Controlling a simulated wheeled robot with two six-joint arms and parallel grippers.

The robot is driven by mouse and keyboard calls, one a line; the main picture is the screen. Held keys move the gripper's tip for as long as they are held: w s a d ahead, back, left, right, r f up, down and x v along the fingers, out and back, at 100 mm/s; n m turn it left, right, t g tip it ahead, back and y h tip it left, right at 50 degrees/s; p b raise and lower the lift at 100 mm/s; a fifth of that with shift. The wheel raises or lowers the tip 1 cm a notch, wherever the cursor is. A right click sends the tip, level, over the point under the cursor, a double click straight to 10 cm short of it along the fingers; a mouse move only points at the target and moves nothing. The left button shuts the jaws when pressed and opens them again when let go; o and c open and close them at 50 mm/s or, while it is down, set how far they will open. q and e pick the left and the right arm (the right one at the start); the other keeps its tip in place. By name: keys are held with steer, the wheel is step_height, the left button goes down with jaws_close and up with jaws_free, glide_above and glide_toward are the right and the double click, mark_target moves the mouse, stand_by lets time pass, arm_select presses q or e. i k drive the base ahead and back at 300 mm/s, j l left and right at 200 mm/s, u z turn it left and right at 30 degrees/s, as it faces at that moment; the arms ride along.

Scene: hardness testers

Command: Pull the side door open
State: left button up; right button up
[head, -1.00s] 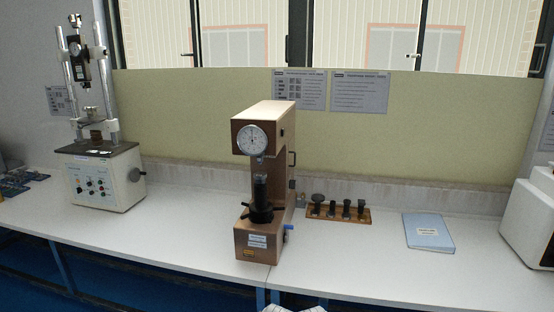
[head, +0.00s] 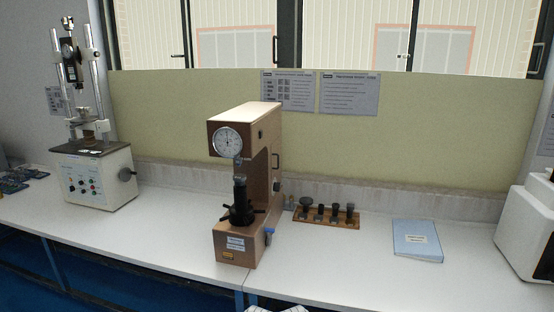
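A brown hardness tester (head: 243,180) with a round white dial (head: 227,142) stands upright on the white bench. On its right side, a small black handle (head: 276,160) shows on the narrow side face. The side face is seen at a steep angle, so I cannot tell the door's edges or whether it is ajar.
The white bench (head: 340,270) is clear in front. A wooden rack (head: 326,221) with several black pieces and a blue booklet (head: 417,240) lie to the right. A white machine (head: 527,228) stands at the right edge, a test stand (head: 95,175) at the left.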

mark_target(275, 147)
steer(key=i+l+z, duration=0.1)
steer(key=i+z, duration=0.5)
steer(key=i, duration=0.2)
